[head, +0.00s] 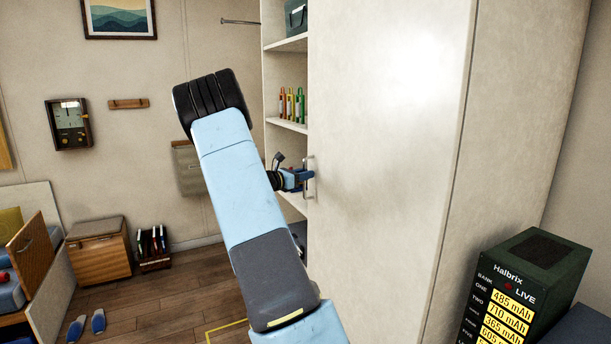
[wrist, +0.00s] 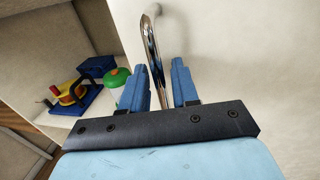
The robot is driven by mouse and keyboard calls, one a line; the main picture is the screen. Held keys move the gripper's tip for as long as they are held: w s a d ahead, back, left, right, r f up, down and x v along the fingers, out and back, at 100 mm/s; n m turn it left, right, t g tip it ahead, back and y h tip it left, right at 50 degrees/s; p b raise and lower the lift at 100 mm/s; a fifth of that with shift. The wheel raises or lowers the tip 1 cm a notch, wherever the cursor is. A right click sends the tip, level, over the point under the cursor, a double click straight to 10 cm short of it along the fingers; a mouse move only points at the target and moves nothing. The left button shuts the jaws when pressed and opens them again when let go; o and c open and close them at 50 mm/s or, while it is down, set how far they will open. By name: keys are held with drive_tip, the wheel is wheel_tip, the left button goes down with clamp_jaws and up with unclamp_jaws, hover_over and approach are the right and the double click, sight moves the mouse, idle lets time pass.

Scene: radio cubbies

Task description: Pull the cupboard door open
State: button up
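The cupboard door (head: 390,130) is a tall off-white panel. A vertical chrome bar handle (head: 305,190) is fixed near its left edge. My gripper (head: 304,178) is at the handle, with my pale blue arm reaching up from below. In the wrist view the handle (wrist: 154,55) passes between my two blue fingers (wrist: 162,88), closer to the left one. A gap shows on the right finger's side, so the gripper looks open around the bar. The lower part of the handle is hidden by my gripper. I cannot tell whether the door stands slightly ajar.
Shelves (head: 287,125) left of the door hold coloured bottles (head: 291,105) and a dark case (head: 296,18). A blue, red and yellow object (wrist: 80,88) lies on a shelf. A dark Halbrix unit (head: 525,285) stands at the lower right.

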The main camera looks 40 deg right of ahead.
drive_tip(key=shift+d, duration=0.15)
clamp_jaws()
idle(0.4)
